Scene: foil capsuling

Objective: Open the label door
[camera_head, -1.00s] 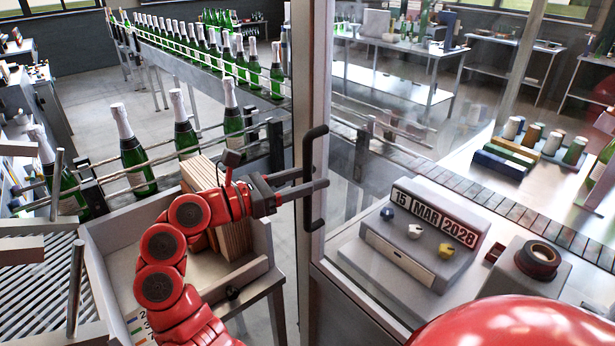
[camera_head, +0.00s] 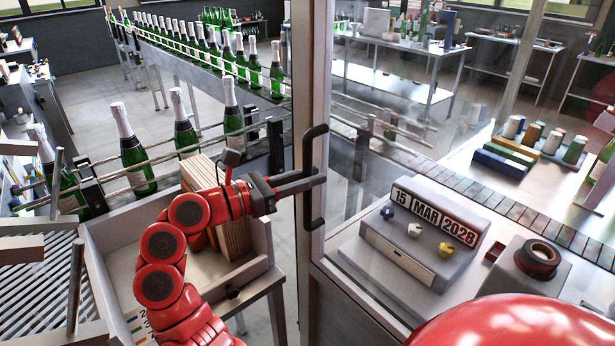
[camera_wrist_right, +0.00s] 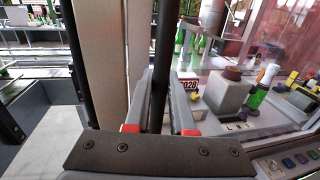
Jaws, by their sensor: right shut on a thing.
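The label door has a pale upright frame (camera_head: 309,90) with a clear panel to its right, and it appears closed. A black bar handle (camera_head: 307,213) stands upright on that frame. My right gripper (camera_head: 318,181) reaches in from the left and is shut on the handle about midway up. In the right wrist view the dark handle (camera_wrist_right: 164,40) runs between the two fingers of the gripper (camera_wrist_right: 161,78), beside the pale door frame (camera_wrist_right: 103,45). My left gripper is not in view.
Behind the panel are a date block (camera_head: 432,218), a roll holder (camera_head: 537,260) and a conveyor (camera_head: 480,196). Left of the door, a crate (camera_head: 95,240) holds wooden boards (camera_head: 235,235) under my arm. Green bottles (camera_head: 137,155) line the conveyor behind it.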

